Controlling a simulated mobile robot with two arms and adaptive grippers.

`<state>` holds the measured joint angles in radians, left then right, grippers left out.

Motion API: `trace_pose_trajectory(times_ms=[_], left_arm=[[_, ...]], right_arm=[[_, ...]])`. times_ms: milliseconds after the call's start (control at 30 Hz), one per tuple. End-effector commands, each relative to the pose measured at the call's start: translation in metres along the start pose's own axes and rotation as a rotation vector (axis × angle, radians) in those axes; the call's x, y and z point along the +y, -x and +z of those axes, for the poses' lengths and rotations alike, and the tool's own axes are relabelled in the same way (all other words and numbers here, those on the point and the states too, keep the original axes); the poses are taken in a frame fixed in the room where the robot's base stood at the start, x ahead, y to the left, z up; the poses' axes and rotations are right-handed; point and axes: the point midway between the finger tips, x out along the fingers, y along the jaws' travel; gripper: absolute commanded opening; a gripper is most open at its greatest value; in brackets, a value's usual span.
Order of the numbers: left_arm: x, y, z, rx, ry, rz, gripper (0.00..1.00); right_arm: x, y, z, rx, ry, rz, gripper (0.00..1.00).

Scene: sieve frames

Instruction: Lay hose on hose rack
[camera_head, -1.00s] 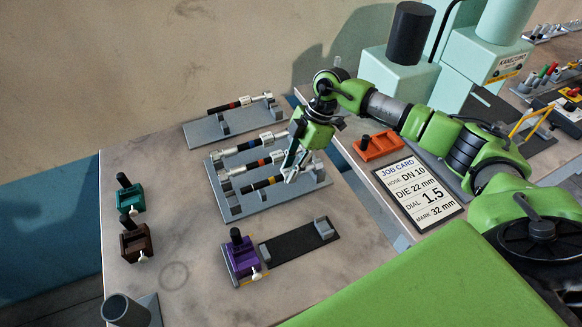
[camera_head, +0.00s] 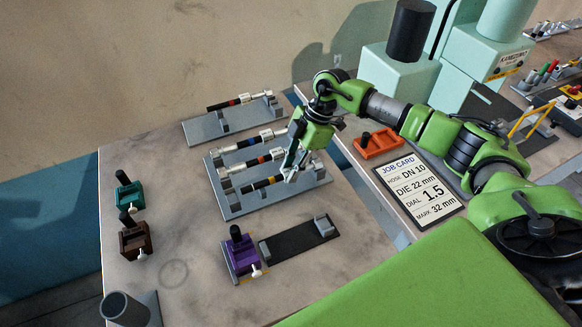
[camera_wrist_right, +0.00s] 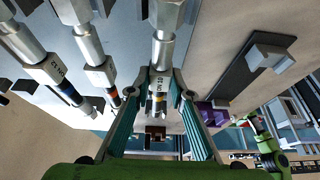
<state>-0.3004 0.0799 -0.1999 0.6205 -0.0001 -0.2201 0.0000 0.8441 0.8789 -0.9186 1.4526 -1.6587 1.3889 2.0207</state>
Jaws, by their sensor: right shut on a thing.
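My right gripper (camera_head: 291,172) is shut on the nearest hose (camera_head: 264,184), a short dark hose with a yellow band and metal end fittings. In the right wrist view my gripper (camera_wrist_right: 161,84) has its fingers on either side of this hose (camera_wrist_right: 163,48), whose label reads DN 10. The hose is over the front slot of the grey hose rack (camera_head: 236,211); I cannot tell whether it rests in the cradles. Two more banded hoses (camera_head: 246,144) (camera_head: 252,162) lie parallel behind it on the rack. My left gripper is out of view.
A second grey rack (camera_head: 205,130) with one hose stands behind. A purple block (camera_head: 240,255) with a black plate (camera_head: 295,243) is in front. Green (camera_head: 130,195) and brown (camera_head: 135,240) blocks stand left. A job card (camera_head: 418,188) and orange tray (camera_head: 377,143) are right.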

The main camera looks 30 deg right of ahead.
Motion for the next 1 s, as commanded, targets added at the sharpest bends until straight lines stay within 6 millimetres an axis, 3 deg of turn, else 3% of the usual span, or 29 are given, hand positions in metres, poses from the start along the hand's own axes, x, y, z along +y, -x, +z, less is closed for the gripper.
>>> trace_pose_trajectory(times_ms=[67,100,133,167,567,667,1000], left_arm=[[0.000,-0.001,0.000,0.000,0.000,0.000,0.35],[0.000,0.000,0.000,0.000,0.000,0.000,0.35],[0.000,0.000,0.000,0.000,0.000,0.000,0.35],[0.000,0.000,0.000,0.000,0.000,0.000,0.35],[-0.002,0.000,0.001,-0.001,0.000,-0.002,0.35],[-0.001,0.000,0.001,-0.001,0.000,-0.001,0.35],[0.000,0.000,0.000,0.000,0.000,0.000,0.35]], right_arm=[[0.000,-0.001,0.000,0.001,0.000,0.001,0.00],[0.000,-0.001,0.000,0.001,0.001,0.001,0.30],[0.000,-0.001,0.000,0.001,0.001,0.001,0.38],[0.000,-0.001,0.000,0.001,0.001,0.001,0.40],[0.000,0.004,0.000,0.000,0.000,0.001,0.40],[0.001,0.018,0.000,0.000,0.001,0.003,0.40],[0.001,0.089,0.000,0.000,0.001,0.005,0.40]])
